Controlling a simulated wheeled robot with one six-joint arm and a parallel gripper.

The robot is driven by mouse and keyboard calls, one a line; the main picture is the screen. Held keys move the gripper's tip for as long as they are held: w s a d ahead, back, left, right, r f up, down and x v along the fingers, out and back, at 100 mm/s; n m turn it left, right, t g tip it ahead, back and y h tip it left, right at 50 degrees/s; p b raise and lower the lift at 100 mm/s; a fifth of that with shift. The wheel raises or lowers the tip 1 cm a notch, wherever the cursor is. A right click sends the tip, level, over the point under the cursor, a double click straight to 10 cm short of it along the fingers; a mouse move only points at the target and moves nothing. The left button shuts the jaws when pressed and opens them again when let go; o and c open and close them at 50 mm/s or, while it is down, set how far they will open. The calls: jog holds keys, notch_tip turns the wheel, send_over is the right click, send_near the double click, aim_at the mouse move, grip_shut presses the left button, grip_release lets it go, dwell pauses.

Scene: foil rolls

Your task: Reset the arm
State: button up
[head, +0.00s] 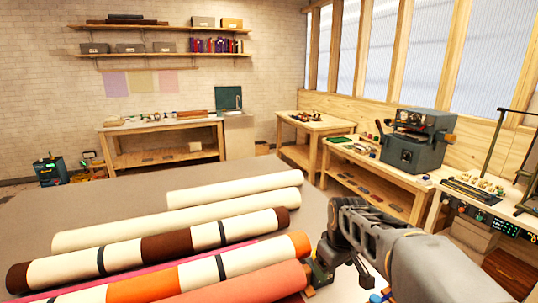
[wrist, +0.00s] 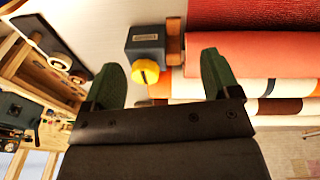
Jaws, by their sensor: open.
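My gripper (wrist: 160,72) shows in the wrist view with its two green fingers spread wide apart and nothing held between them. Beyond the fingers is a small dark grey box (wrist: 146,40) with a yellow knob and a wooden end piece. It lies by the ends of the rolls, and I cannot tell how far below the fingers it is. In the head view my arm (head: 385,235) reaches in from the lower right and bends down beside the roll ends. The fingertips are hard to make out there.
Several long rolls lie side by side on the large table, among them a coral roll (head: 240,285), a brown-banded roll (head: 110,257) and a cream roll (head: 120,233). The table's grey far part (head: 90,205) is clear. Workbenches with a grey machine (head: 416,140) stand at the right.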

jog(key=s+m+t, duration=0.2)
jog(key=s+m, duration=0.3)
jog(key=s, duration=0.9)
jog(key=shift+m+t, duration=0.3)
jog(key=shift+t, duration=0.1)
